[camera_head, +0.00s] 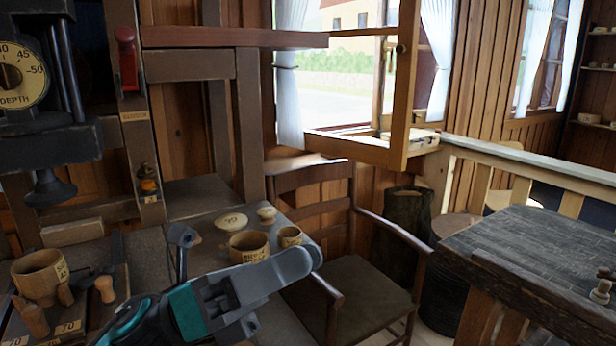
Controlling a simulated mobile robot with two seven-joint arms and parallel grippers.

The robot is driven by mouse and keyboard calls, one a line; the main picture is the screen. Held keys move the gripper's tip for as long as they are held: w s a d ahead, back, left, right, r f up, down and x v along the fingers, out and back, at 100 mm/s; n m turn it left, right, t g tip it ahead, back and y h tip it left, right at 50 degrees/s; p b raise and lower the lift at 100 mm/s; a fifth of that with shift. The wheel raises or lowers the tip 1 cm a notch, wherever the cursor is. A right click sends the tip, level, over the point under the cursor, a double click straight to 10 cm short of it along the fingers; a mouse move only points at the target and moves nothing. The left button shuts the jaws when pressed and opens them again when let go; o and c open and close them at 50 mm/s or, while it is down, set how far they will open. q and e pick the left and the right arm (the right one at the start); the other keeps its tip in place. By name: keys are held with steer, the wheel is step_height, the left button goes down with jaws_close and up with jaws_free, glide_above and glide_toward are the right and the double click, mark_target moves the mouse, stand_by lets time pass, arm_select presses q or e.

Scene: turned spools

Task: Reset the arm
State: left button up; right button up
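My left gripper (265,284) reaches in from the bottom left, grey with a teal band behind it. It is above the front of the bench, in front of several turned wooden pieces, and no piece is clearly held in it. Its fingers are seen at an angle that does not show their gap. A wooden cup (249,247) and a smaller cup (289,237) stand just behind it, with two pale lids (231,222) further back. My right gripper is not in view.
At left are a larger wooden cup (40,276), wooden pegs, and a machine with a depth dial (20,75). A wooden armchair (365,285) stands right of the bench. A dark table (540,255) is at right, and an open window (360,70) behind.

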arm_select(q)
steer(key=w+a+f+n+t+y, duration=0.25)
steer(key=f+n+t+y, duration=0.3)
steer(key=f+n, duration=0.4)
steer(key=w+a+f+n+t+y, duration=0.2)
steer(key=a+f+n+t+y, duration=0.3)
steer(key=n, duration=0.8)
steer(key=w+a+f+n+t+y, duration=0.2)
steer(key=f+n+t+y, duration=0.5)
steer(key=n, duration=0.5)
steer(key=s+a+f+n+g+y, duration=0.2)
steer(key=s+f+n, duration=0.3)
steer(key=f, duration=0.5)
steer(key=s+a+f+n+g+y, duration=0.2)
steer(key=s+a+f+n+g, duration=0.2)
steer(key=s+f, duration=0.3)
step_height(320, 180, down, 4)
steer(key=shift+s+a+r+n+g, duration=0.2)
steer(key=shift+s+n+g, duration=0.15)
steer(key=shift+n, duration=0.3)
steer(key=shift+y, duration=0.25)
